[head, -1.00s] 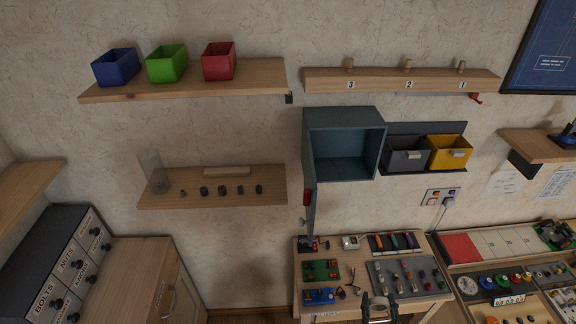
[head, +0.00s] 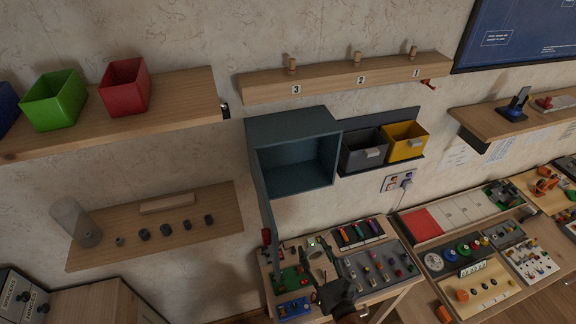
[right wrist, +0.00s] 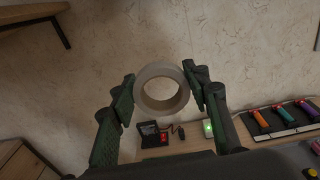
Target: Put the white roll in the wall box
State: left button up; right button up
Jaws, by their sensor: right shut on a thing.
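The white roll (right wrist: 161,69) is a pale ring in the right wrist view, its hole facing the camera. My right gripper (right wrist: 162,88) is shut on it, one finger on each side. In the head view the right gripper (head: 320,266) is low, in front of the workbench and below the wall box. The wall box (head: 331,160) is a dark teal cabinet on the wall. Its front is open, its door (head: 263,197) swung out at the left, and its visible inside looks empty. My left gripper is not in view.
A grey bin (head: 362,152) and a yellow bin (head: 405,143) hang just right of the wall box. A peg shelf (head: 330,77) is above it. The workbench (head: 395,295) below carries tools. A shelf with small dark pieces (head: 215,232) is at the left.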

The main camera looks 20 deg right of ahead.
pick_arm(q)
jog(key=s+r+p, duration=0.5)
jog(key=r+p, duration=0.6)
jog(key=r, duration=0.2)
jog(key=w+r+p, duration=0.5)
jog(key=p, duration=0.1)
pick_arm(e)
notch_tip(320, 180, up, 33)
jog(key=w+a+n+g+y, duration=0.2)
jog(key=w+n+y, duration=0.15)
jog(key=y, duration=0.25)
jog(key=b, duration=1.2)
send_over(291, 177)
jog(key=s, duration=0.1)
jog(key=shift+n, duration=0.35)
notch_tip(291, 177, down, 9)
jog(key=shift+s+r, duration=0.1)
jog(key=shift+f, duration=0.2)
jog(key=f, duration=0.1)
jog(key=w+f, duration=0.1)
jog(key=f, duration=0.1)
jog(key=shift+w+f, duration=0.1)
jog(key=shift+f, duration=0.4)
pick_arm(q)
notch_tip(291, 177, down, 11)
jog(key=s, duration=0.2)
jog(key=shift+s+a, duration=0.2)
